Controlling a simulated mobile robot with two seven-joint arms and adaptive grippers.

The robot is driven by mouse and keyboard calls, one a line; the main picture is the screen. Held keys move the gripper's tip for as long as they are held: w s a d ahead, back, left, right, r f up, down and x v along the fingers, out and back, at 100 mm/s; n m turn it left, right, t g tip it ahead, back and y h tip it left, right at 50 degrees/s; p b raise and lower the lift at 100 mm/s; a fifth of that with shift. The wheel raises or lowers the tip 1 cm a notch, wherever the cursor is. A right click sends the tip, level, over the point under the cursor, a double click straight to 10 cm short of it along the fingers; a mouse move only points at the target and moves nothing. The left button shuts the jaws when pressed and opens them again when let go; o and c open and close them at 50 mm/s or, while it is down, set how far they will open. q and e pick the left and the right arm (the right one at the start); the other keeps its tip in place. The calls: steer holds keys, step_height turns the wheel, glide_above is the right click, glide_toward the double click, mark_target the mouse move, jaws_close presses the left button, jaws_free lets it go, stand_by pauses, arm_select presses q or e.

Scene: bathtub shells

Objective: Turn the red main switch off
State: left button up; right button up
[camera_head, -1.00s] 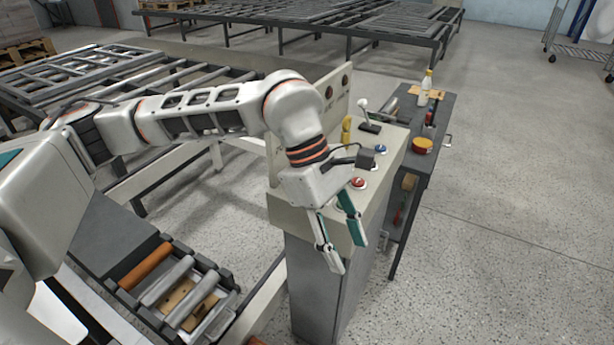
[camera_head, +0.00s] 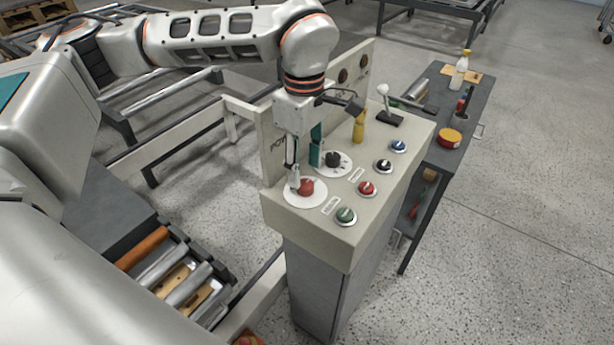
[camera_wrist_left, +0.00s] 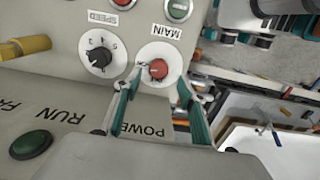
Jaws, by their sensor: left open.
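The red main switch (camera_head: 306,187) is a red knob on a white round plate at the near left corner of the control panel's top. It also shows in the left wrist view (camera_wrist_left: 158,69), beside a label reading MAIN. My left gripper (camera_head: 305,175) points down at the panel, fingers apart. One finger is close beside the red knob; the other is near the black speed dial (camera_head: 333,159). In the left wrist view the finger tips (camera_wrist_left: 170,82) reach toward the red knob, one close to its edge. I cannot tell whether they touch it. My right gripper is not in view.
Green (camera_head: 346,216), red (camera_head: 367,188), black (camera_head: 383,166) and blue (camera_head: 398,146) buttons line the panel's right side. A yellow handle (camera_head: 359,127) and a joystick (camera_head: 386,107) stand behind. A dark workbench (camera_head: 462,122) adjoins the panel's right; rollers (camera_head: 170,275) lie lower left.

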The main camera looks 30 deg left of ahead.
mark_target(306, 184)
arm_select(q)
steer(key=shift+w+f, duration=0.1)
steer(key=shift+f, duration=2.2)
steer(key=c, duration=1.1)
